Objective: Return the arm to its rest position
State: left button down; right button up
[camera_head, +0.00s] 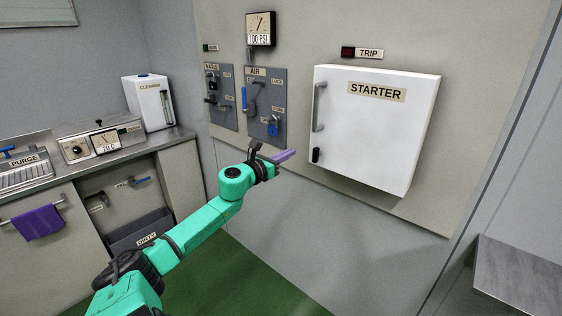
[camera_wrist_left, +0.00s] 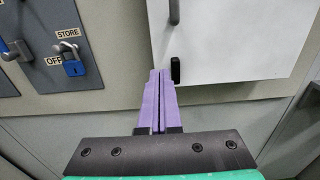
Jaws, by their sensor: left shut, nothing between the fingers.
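My left arm (camera_head: 205,228) is green and reaches from the bottom left of the head view toward the back wall. My left gripper (camera_head: 287,156) has purple fingers and is shut and empty, in front of the wall between the AIR panel and the STARTER cabinet. In the left wrist view the two fingers (camera_wrist_left: 158,98) lie together with only a thin gap line, and their tips overlap the lower edge of the white cabinet. Whether they touch it I cannot tell. My right gripper is in neither view.
The white STARTER cabinet (camera_head: 372,128) is closed. The AIR panel (camera_head: 265,104) has a blue padlock (camera_head: 272,126) at its STORE hook, also in the left wrist view (camera_wrist_left: 73,67). A counter (camera_head: 180,138) with a CLEANER box (camera_head: 148,103) stands left. A grey surface (camera_head: 520,275) is at lower right.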

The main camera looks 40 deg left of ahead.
pick_arm(q)
jog(key=shift+s+d, duration=0.1)
jog(key=shift+s, duration=1.2)
jog(key=s+a+f+n+g+y, duration=0.1)
jog(key=s+a+f+n+g, duration=0.3)
jog(key=f, duration=0.6)
jog(key=s+f+n+y, duration=0.1)
jog(key=s+f+n, duration=0.1)
jog(key=f+n, duration=0.6)
jog(key=s+a+f+n+g+y, duration=0.1)
jog(key=s+a+f+n+g, duration=0.15)
jog(key=f, duration=0.95)
jog(key=s+d+f+n+g, duration=0.1)
jog(key=s+d+f+n, duration=0.1)
jog(key=s+f+n, duration=0.3)
jog(key=s+d+f+n+g, duration=0.1)
jog(key=s+d+f, duration=0.1)
jog(key=f, duration=0.6)
jog(key=s+d+f+n+g+h, duration=0.2)
jog(key=s+d+f+n+g, duration=0.4)
jog(key=s+d+f, duration=0.75)
jog(key=s+d+f+n+g+h, duration=0.1)
jog(key=s+d+f+n, duration=0.2)
jog(key=s+d, duration=0.3)
jog(key=s+d+f+n+g+h, duration=0.1)
jog(key=s+d+f+n, duration=0.2)
jog(key=s+d+f, duration=0.3)
jog(key=s+d, duration=0.1)
jog(key=s, duration=0.1)
jog(key=shift+s+f, duration=0.3)
